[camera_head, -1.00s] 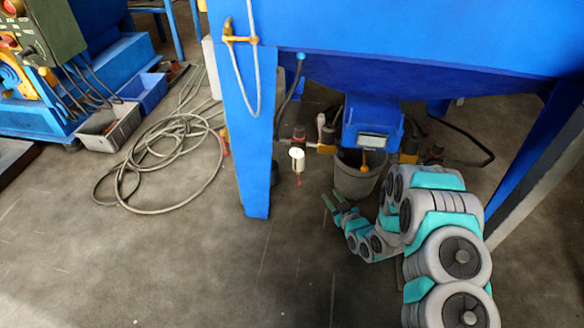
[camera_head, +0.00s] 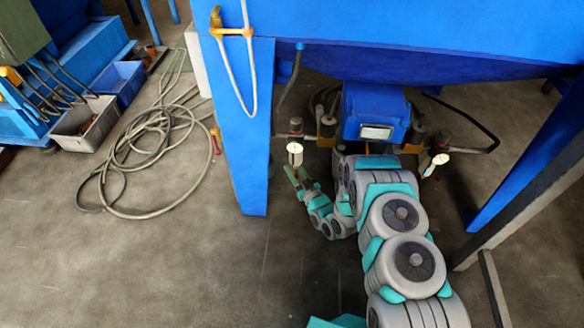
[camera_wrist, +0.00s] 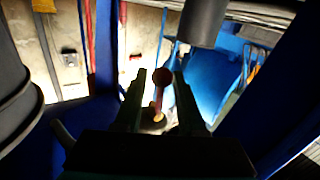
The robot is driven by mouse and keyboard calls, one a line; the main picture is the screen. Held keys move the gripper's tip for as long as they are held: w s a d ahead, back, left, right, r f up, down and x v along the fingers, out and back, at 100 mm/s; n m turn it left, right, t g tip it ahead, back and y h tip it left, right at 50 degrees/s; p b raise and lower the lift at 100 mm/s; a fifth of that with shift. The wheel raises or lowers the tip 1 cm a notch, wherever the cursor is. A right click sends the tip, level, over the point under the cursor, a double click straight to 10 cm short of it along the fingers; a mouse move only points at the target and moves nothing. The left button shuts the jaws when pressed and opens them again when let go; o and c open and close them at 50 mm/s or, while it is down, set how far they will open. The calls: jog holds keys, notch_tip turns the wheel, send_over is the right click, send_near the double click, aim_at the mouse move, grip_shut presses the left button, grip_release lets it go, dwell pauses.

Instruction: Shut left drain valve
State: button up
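The left drain valve hangs under a white filter bowl (camera_head: 295,150) beside the blue front leg. In the wrist view a red round knob (camera_wrist: 162,77) on a thin reddish stem shows between my two fingers; it looks like this valve's handle. My gripper (camera_head: 295,174) is just below the bowl in the head view, and it is open in the wrist view (camera_wrist: 160,88), with a finger on each side of the knob. Gaps show beside the knob; I cannot tell whether either finger touches the stem. The valve is hard to make out in the head view.
A second white filter bowl (camera_head: 436,160) is at the right, past my arm. The blue leg (camera_head: 250,150) stands close left of my gripper. A blue hopper box (camera_head: 372,112) is behind. A coiled hose (camera_head: 130,160) and bins lie left. The front floor is clear.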

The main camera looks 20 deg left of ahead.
jog(key=shift+w+a, duration=0.4)
jog(key=shift+a, duration=0.05)
grip_shut()
dwell(0.4)
